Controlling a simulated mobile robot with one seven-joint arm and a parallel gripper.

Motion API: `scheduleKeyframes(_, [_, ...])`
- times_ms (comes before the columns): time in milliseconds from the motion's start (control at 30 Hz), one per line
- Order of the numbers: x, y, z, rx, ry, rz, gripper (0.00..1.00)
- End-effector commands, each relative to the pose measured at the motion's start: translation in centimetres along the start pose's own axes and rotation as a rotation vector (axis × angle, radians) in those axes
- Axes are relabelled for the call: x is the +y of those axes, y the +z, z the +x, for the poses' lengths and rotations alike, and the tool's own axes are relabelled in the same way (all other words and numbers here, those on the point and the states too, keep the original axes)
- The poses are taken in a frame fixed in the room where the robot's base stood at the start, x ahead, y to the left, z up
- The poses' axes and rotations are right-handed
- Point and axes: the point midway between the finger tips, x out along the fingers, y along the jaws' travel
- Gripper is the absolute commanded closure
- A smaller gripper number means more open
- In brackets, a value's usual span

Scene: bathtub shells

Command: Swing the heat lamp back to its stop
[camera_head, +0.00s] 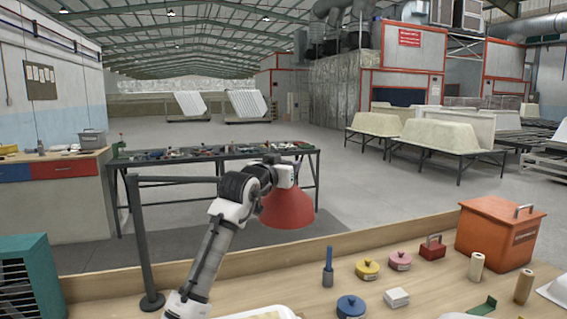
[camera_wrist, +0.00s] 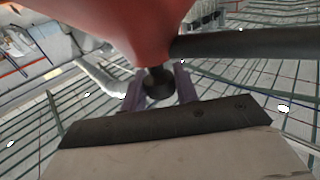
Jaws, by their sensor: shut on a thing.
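The heat lamp has a red cone shade (camera_head: 287,208) on a dark horizontal arm. That arm runs from a dark upright post (camera_head: 140,235) with a round base at the bench's left. The shade hangs over the bench's back edge, partly behind my arm. In the wrist view, the red shade (camera_wrist: 120,25) fills the top and the lamp arm (camera_wrist: 250,42) runs off to the right. My gripper (camera_wrist: 158,84) is shut on the lamp's dark round knob, its fingers on both sides. In the head view my wrist covers this grip. I cannot make out a stop.
The wooden bench (camera_head: 400,295) holds a blue-handled tool (camera_head: 328,268), several round tins, a white block (camera_head: 397,298) and an orange box (camera_head: 499,232) at right. A teal slatted unit (camera_head: 27,280) stands at left. A tool-laden table (camera_head: 210,155) stands beyond.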

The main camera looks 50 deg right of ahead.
Motion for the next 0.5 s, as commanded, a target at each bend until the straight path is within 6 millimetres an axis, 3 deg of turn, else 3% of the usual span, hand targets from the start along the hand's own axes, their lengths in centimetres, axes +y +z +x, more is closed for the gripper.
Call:
scheduleKeyframes(200, [-0.62,-0.15,1.06,0.003,-0.033,0.004,1.00])
scheduleKeyframes(500, [-0.85,-0.19,1.10,0.005,-0.039,0.005,1.00])
